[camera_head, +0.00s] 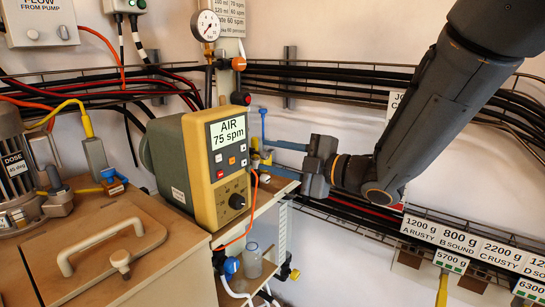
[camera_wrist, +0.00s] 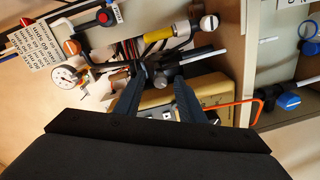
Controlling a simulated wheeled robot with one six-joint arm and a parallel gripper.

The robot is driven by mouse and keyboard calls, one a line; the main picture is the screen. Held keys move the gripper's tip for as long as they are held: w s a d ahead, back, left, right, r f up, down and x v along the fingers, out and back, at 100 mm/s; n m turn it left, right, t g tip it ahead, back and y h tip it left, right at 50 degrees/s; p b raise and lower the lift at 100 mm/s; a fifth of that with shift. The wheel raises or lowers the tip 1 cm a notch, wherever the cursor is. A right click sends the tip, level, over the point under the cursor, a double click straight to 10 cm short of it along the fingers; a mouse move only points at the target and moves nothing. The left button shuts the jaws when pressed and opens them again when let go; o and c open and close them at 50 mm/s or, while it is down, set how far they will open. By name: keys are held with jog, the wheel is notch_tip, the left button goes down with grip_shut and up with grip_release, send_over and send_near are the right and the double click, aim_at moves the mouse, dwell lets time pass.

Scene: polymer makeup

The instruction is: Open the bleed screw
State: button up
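The yellow-green pump (camera_head: 200,165) stands on a wooden shelf, its screen reading "AIR 75 spm". It also shows in the wrist view (camera_wrist: 215,90). My gripper (camera_head: 265,154) is at the pump's right side, reaching in from the right. Its two fingers are apart, with small fittings near their tips. In the wrist view my gripper (camera_wrist: 158,75) has a small dark knob (camera_wrist: 160,81) between or just beyond its fingertips. I cannot tell whether this knob is the bleed screw, or whether a finger touches it.
A pressure gauge (camera_head: 206,26) and an orange knob (camera_head: 239,64) sit above the pump. A wooden cabinet (camera_head: 125,255) is at the left. Below are a blue valve knob (camera_head: 231,266) and a clear cylinder (camera_head: 253,260). Cable trays run along the wall behind my arm.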

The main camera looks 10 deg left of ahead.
jog(key=v, duration=0.7)
jog(key=shift+d, duration=0.4)
